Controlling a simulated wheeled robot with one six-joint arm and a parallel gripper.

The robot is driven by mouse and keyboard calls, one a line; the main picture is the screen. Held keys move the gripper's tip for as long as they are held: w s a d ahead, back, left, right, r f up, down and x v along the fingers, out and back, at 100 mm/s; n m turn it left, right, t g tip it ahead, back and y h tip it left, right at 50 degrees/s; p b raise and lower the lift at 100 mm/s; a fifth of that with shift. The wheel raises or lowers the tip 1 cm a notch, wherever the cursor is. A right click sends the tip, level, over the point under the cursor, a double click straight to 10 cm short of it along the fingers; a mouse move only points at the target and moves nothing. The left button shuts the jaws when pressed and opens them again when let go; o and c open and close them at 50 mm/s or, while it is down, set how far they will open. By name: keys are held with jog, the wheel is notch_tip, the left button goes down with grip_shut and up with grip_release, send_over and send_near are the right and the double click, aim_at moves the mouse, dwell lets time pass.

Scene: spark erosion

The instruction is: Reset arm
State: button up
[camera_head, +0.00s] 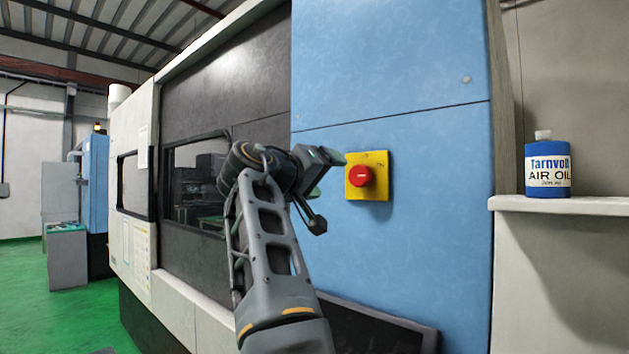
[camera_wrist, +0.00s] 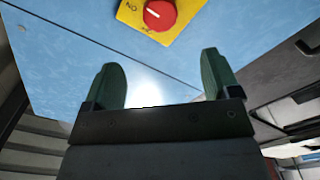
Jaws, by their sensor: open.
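My arm is raised in front of the machine in the head view, with my gripper (camera_head: 328,190) to the left of a red rotary knob (camera_head: 361,176) on a yellow plate (camera_head: 380,188). In the wrist view my gripper (camera_wrist: 162,82) has its two green fingers wide apart with nothing between them. The red knob (camera_wrist: 160,14) and the yellow plate (camera_wrist: 190,8) show beyond the fingertips, at the top edge. The fingers are apart from the knob.
The blue machine panel (camera_head: 420,70) fills the space behind my gripper. A dark door with a window (camera_head: 195,185) is to its left. A blue oil bottle (camera_head: 547,165) stands on a ledge (camera_head: 570,205) at right. Green floor (camera_head: 60,325) is clear at left.

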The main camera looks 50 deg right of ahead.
dwell(0.3)
jog(key=w+a+f+n+t+y, duration=0.2)
jog(key=w+a+f+y, duration=0.15)
jog(key=f, duration=0.45)
jog(key=w+a+f+n+t+y, duration=0.25)
jog(key=a+f, duration=0.25)
jog(key=f, duration=0.3)
jog(key=w+a+f+n+t+y, duration=0.2)
jog(key=w+a+f+n+y, duration=0.15)
jog(key=f, duration=0.45)
jog(key=s+a+f+g+y, duration=0.1)
jog(key=s+a+f+y, duration=0.1)
jog(key=a+f, duration=0.4)
jog(key=s+a+f+n+y, duration=0.1)
jog(key=s+a+f+y, duration=0.2)
jog(key=f, duration=0.9)
jog(key=s+a+f+g+y, duration=0.1)
jog(key=s+a+f+y, duration=0.2)
jog(key=a+f, duration=0.6)
jog(key=shift+s+f+g, duration=0.15)
jog(key=shift+s+g, duration=0.2)
jog(key=shift+s, duration=0.6)
jog(key=shift+s+a+f+y, duration=0.25)
jog(key=shift+a+f, duration=0.05)
jog(key=shift+f, duration=0.05)
jog(key=shift+c, duration=0.3)
